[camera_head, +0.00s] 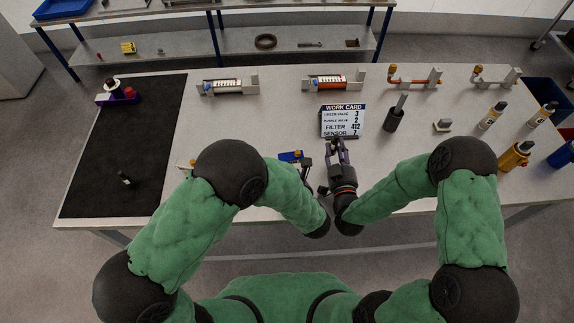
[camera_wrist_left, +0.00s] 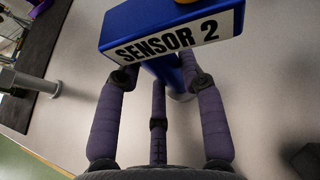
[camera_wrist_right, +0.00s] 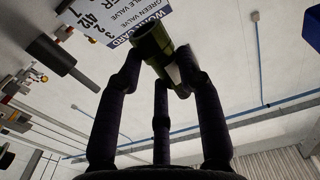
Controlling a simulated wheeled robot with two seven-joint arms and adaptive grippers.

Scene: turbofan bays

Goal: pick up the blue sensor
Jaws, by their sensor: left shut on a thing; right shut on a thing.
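The blue sensor (camera_wrist_left: 175,25) carries a white label reading "SENSOR 2". In the left wrist view my left gripper (camera_wrist_left: 160,80) is shut on it, with fingers on either side just below the label. In the head view the sensor (camera_head: 290,156) shows as a small blue block near the table's front edge, left of my right gripper; my arm hides most of the left gripper there. My right gripper (camera_head: 338,152) is shut on a dark green cylinder (camera_wrist_right: 152,45), held in front of the work card. The cylinder is hard to make out in the head view.
The work card (camera_head: 343,121) stands mid-table. A dark cylinder with a peg (camera_head: 393,118) stands right of it. A black mat (camera_head: 150,130) covers the left end, holding a purple part (camera_head: 118,96) and a small dark item (camera_head: 124,179).

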